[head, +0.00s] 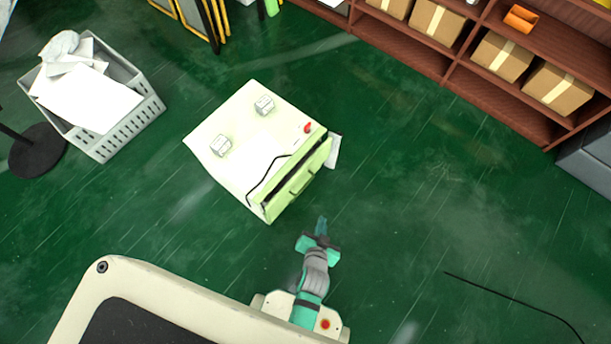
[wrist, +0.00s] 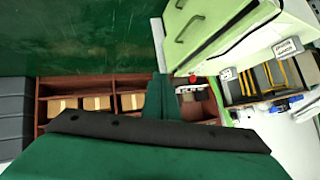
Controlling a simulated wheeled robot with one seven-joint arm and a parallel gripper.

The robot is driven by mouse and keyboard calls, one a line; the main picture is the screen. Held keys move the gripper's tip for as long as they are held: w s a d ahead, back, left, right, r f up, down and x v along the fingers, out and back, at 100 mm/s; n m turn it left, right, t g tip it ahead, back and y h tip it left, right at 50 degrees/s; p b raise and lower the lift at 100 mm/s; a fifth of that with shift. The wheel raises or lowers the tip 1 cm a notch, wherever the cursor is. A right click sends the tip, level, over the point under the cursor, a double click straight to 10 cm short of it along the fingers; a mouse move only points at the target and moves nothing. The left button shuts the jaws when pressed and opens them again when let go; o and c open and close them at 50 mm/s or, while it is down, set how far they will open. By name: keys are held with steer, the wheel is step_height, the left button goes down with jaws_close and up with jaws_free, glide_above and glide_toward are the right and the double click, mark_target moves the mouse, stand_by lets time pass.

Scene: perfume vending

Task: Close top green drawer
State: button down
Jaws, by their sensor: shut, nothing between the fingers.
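The cabinet (head: 240,140) has a pale top and light green drawer fronts. Its top green drawer (head: 296,182) stands slightly open, with a dark gap between its front and the cabinet body. In the wrist view the top drawer's front (wrist: 225,38) is at the upper right with a bar handle, and another handle shows near the top edge. My gripper (head: 321,226) is shut and empty, a short way in front of the drawer front and apart from it. Its closed fingers (wrist: 161,92) show in the wrist view, left of the drawer front.
A grey basket (head: 142,117) of white papers stands at left. A brown shelf (head: 455,70) with boxes runs along the upper right. A white piece (head: 334,150) juts out beside the drawer front. A black cable (head: 510,296) lies on the otherwise clear green floor at right.

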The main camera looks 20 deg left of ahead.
steer(key=w+a+f+g+y, duration=0.1)
steer(key=w+a+f+g, duration=0.15)
steer(key=w, duration=0.35)
steer(key=w+a+f+g+y, duration=0.1)
steer(key=w+a+f, duration=0.25)
steer(key=w, duration=0.35)
glide_toward(304, 172)
step_height(304, 172, down, 3)
steer(key=d, duration=0.3)
steer(key=shift+w+a+f, duration=0.1)
steer(key=shift+w+a, duration=0.2)
steer(key=shift+a, duration=0.4)
steer(key=shift+w+a, duration=0.3)
steer(key=shift+a, duration=0.45)
steer(key=shift+w+a+f, duration=0.1)
steer(key=shift+w+a, duration=0.2)
steer(key=shift+a, duration=0.4)
steer(key=shift+w, duration=0.15)
